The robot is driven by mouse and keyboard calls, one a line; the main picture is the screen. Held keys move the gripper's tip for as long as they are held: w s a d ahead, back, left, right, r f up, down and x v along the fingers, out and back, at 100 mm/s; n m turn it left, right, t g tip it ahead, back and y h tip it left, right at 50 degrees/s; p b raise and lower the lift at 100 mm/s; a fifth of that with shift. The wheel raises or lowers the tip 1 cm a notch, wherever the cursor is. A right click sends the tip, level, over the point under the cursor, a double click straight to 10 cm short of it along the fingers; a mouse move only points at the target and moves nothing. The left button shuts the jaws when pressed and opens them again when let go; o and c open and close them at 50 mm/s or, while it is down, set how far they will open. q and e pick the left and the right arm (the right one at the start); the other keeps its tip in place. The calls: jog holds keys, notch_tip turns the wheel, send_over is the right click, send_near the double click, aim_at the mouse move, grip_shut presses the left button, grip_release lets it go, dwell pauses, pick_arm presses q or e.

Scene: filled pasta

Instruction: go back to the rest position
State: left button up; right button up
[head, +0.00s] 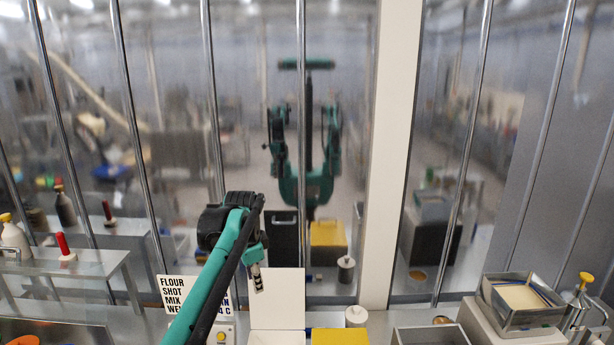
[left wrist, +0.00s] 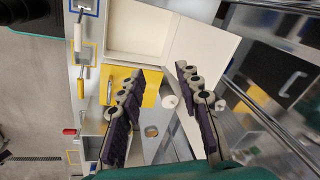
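My left gripper (head: 259,286) hangs at the end of my raised teal arm in the middle of the head view, its fingers pointing down in front of a white upright panel (head: 277,303). In the left wrist view its two dark ribbed fingers (left wrist: 160,76) stand apart with nothing held between them. Beyond them are a white open box (left wrist: 136,32), a yellow block (left wrist: 151,92) and a small white cylinder (left wrist: 169,101). My right gripper does not show directly in either view; a blurred reflection of my body shows in the shiny wall.
The reflective wall (head: 340,60) with metal bars and a white post (head: 391,150) stands close behind. A metal tray (head: 510,321) with a pale slab stands at right beside a yellow-topped container (head: 580,302). A red-handled tool (head: 64,246) stands on the left shelf (head: 90,265).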

pick_arm(q)
jog(key=s+a+f+n+t+b, duration=0.2)
jog(key=s+f+n+b, duration=0.4)
jog(key=s+f+b, duration=0.5)
jog(key=s+a+f+n+t+b, duration=0.2)
jog(key=s+f+n+b, duration=0.4)
jog(key=s+f, duration=1.5)
notch_tip(320, 180, down, 3)
jog(key=b, duration=0.5)
jog(key=shift+s+t, duration=0.3)
jog(key=shift+s, duration=0.1)
